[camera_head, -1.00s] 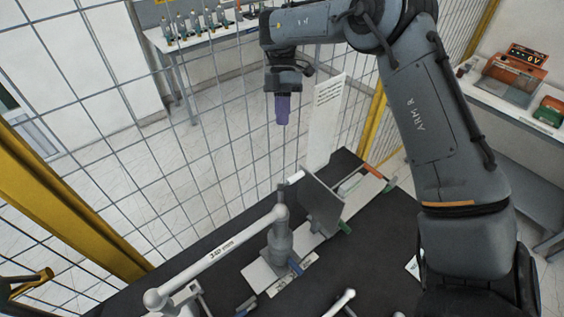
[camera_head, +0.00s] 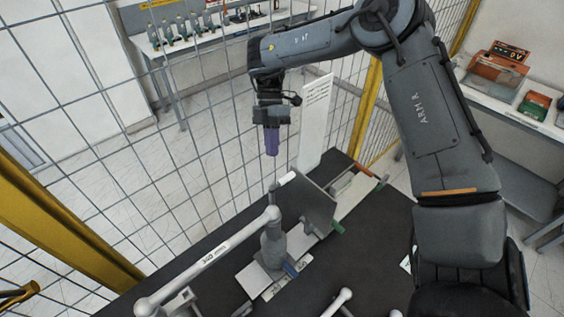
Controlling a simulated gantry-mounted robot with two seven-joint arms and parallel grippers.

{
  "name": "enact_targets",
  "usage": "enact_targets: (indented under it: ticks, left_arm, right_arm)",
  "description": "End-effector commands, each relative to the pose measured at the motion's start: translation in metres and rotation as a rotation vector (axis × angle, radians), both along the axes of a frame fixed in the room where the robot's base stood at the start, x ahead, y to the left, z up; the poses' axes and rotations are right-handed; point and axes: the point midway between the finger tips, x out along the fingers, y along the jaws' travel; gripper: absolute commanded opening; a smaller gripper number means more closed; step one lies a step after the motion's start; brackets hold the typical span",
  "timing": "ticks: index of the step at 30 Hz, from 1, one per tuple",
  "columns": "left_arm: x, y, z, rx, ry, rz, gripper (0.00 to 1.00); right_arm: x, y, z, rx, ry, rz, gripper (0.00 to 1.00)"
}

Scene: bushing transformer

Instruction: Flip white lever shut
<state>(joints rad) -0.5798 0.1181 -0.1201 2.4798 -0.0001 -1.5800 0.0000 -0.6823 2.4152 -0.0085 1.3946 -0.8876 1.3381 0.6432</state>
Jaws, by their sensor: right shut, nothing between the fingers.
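My right gripper (camera_head: 272,153) has purple fingers that point down and are shut with nothing between them. It hangs above the black table, over the white-tipped end (camera_head: 286,178) of a fixture, with a small apparent gap. A long white lever-like bar marked in mm (camera_head: 208,260) runs from a grey post (camera_head: 272,243) to the lower left. A second short white rod (camera_head: 338,302) shows at the bottom edge. I cannot tell for sure which of these is the white lever. My left gripper is not in view.
A grey upright plate (camera_head: 311,208) stands right of the post. A white sign panel (camera_head: 315,122) stands behind the table. Wire mesh fencing (camera_head: 110,130) and a yellow post (camera_head: 60,215) close off the left and back. Bare black table (camera_head: 372,243) lies to the right.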

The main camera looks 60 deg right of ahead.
Motion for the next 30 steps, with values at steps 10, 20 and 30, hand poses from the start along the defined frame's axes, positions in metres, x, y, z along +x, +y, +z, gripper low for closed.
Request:
enact_targets:
  ticks: [10,20,30]
  left_arm:
    - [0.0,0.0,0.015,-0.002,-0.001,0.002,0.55]
    - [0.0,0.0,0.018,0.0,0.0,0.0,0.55]
    - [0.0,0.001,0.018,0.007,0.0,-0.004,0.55]
  right_arm:
    - [-0.031,0.02,-0.02,0.003,-0.001,0.0,0.0]
    - [-0.042,0.024,-0.025,0.0,0.0,0.0,0.0]
    - [-0.043,0.023,-0.024,0.0,0.0,-0.005,0.0]
